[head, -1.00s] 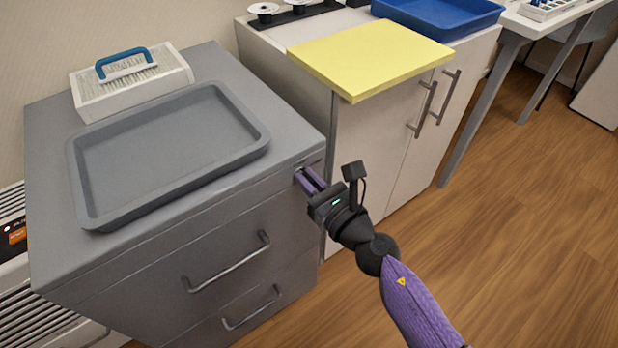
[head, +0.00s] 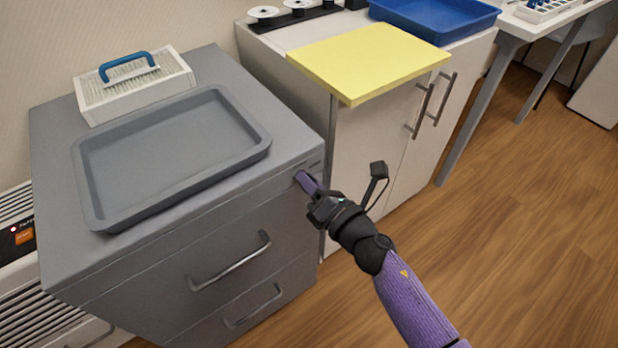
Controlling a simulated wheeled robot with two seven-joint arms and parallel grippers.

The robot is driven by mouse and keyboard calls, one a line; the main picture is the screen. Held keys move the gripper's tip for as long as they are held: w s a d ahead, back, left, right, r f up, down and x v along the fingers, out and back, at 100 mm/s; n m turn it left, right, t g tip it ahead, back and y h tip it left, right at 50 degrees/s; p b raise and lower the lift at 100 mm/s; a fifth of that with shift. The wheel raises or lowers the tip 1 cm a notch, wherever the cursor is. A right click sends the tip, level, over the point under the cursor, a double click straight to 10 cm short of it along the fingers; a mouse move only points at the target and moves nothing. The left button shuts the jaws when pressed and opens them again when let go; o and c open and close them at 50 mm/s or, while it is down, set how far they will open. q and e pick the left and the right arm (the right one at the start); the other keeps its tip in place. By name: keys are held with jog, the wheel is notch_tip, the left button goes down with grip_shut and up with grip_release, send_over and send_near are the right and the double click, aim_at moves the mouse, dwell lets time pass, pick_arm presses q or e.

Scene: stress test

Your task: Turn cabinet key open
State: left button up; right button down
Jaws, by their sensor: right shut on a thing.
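The grey cabinet (head: 180,248) stands at the left, with two drawer fronts showing. My right gripper (head: 303,180) is at the upper right corner of its front face, with its purple fingers against the lock area. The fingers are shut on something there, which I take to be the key. The key itself is hidden behind the fingers. The wrist is rolled, so one finger mostly covers the other. My left gripper is not in view.
On the cabinet lie a grey tray (head: 88,180) and a white filter box with a blue handle (head: 135,85). To the right stands a white cabinet (head: 365,150) with a yellow board (head: 370,60) overhanging its front and a blue tray (head: 435,22). Wooden floor at right is clear.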

jog(key=m+p, duration=0.1)
jog(key=m, duration=0.6)
jog(key=shift+m+p, duration=0.3)
jog(key=shift+p, duration=0.1)
jog(key=shift+f+m, duration=0.1)
jog(key=shift+m, duration=0.7)
jog(key=c, duration=0.7)
grip_release()
